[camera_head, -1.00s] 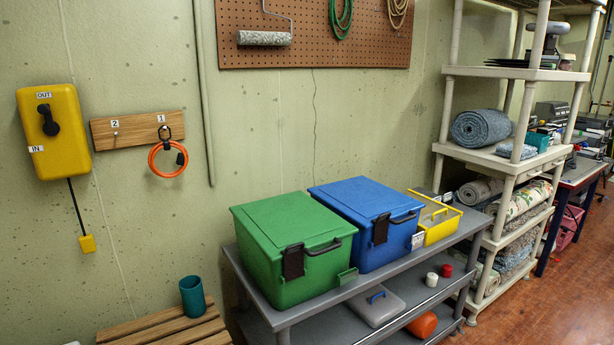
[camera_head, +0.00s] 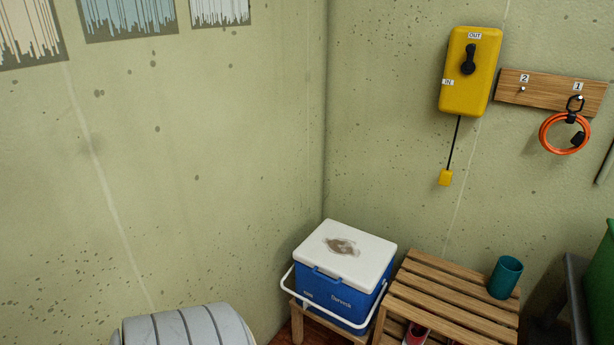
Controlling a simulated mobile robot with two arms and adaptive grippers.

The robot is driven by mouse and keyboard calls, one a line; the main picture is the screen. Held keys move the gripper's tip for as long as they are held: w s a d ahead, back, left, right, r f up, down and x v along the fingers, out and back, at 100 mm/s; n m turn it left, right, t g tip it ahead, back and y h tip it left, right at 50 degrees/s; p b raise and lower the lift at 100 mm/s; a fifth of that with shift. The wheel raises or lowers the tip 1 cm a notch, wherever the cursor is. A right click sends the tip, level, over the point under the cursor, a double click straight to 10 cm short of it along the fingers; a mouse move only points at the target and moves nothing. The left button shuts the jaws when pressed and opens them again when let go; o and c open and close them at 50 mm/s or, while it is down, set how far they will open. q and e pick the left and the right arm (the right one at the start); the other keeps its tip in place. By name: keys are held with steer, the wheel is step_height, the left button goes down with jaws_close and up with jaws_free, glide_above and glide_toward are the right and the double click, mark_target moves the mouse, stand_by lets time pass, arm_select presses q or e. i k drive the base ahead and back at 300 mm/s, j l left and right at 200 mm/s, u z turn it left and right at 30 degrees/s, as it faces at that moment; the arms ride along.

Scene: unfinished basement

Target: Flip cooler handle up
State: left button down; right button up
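A blue cooler (camera_head: 340,294) with a white lid (camera_head: 345,250) stands on a small wooden stool (camera_head: 318,322) in the corner. A brown stain marks the lid. Its white handle (camera_head: 312,312) hangs down across the front, below the lid, and runs up to the cooler's sides. The handle's far side is hidden. Neither of my grippers is in the head view.
A slatted wooden bench (camera_head: 440,300) with a teal cup (camera_head: 505,277) stands right of the cooler. A grey rounded ribbed object (camera_head: 188,328) is at the bottom left. A yellow wall box (camera_head: 469,75) and an orange ring on a hook (camera_head: 565,133) hang on the wall.

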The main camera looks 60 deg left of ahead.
mark_target(366, 324)
steer(key=u, duration=1.8)
